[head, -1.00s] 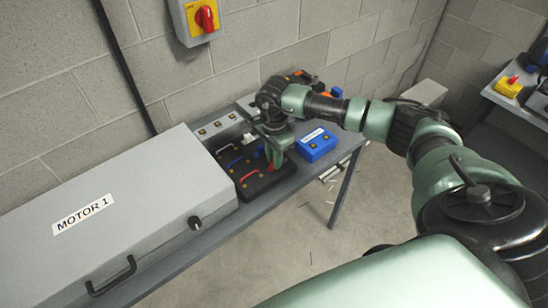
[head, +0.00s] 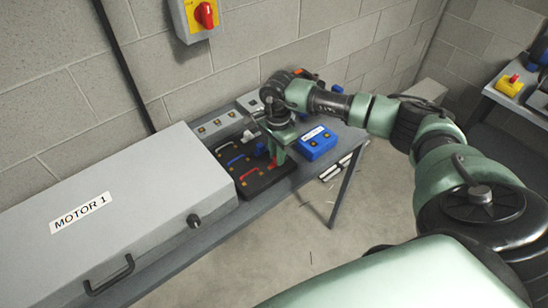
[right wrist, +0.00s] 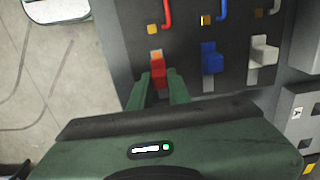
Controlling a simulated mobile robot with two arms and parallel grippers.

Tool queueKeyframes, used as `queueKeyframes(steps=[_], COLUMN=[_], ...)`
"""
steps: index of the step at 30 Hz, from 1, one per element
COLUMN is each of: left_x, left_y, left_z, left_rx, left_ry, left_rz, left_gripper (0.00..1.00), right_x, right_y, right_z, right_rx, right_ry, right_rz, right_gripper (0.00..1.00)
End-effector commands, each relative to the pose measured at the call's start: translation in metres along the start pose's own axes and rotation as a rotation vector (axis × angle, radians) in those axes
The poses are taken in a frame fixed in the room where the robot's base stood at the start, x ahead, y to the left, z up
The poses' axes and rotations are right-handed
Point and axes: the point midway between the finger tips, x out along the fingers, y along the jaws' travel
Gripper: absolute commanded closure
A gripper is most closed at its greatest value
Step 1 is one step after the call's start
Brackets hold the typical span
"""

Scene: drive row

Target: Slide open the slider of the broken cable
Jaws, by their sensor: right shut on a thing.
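A black panel (head: 244,187) on the bench carries red, blue and white cables, each with a slider of its colour. In the right wrist view, the red slider (right wrist: 158,74) sits between the fingertips of my right gripper (right wrist: 158,88), which is shut on it. A pale and orange strip shows on the red slider's cable side. The blue slider (right wrist: 210,58) and white slider (right wrist: 263,54) show pale strips on the near side instead. In the head view my right gripper (head: 277,156) reaches down onto the panel's right part. I cannot tell which cable is broken. My left gripper is not in view.
A large grey MOTOR 1 case (head: 120,215) stands left of the panel. A blue box (head: 316,143) sits close to my right gripper's right side. A red switch (head: 205,15) is on the wall behind. The floor in front is open.

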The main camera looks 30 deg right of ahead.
Motion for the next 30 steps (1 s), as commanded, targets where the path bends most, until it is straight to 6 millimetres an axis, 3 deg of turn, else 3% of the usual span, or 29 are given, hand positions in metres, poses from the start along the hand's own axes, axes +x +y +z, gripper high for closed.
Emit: queueKeyframes(steps=[2,10,11,13,23,30], left_x=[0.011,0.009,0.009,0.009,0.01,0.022], left_y=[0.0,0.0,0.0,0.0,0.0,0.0], left_z=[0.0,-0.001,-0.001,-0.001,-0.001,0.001], left_rx=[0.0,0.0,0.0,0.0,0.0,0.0], left_ry=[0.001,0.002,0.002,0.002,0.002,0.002], left_rz=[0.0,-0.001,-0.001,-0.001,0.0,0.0], left_gripper=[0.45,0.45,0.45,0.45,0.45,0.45], right_x=[0.002,-0.002,-0.002,-0.002,-0.002,-0.031], right_y=[-0.002,-0.001,-0.002,-0.001,-0.001,-0.002], right_z=[-0.01,-0.013,-0.014,-0.014,-0.012,-0.013], right_rx=[0.004,0.003,0.004,0.004,0.002,0.002], right_ry=[0.002,0.004,0.004,0.005,0.002,0.003], right_rz=[-0.007,-0.005,-0.006,-0.005,-0.003,-0.008], right_gripper=[1.0,1.0,0.8,0.6,0.6,0.6])
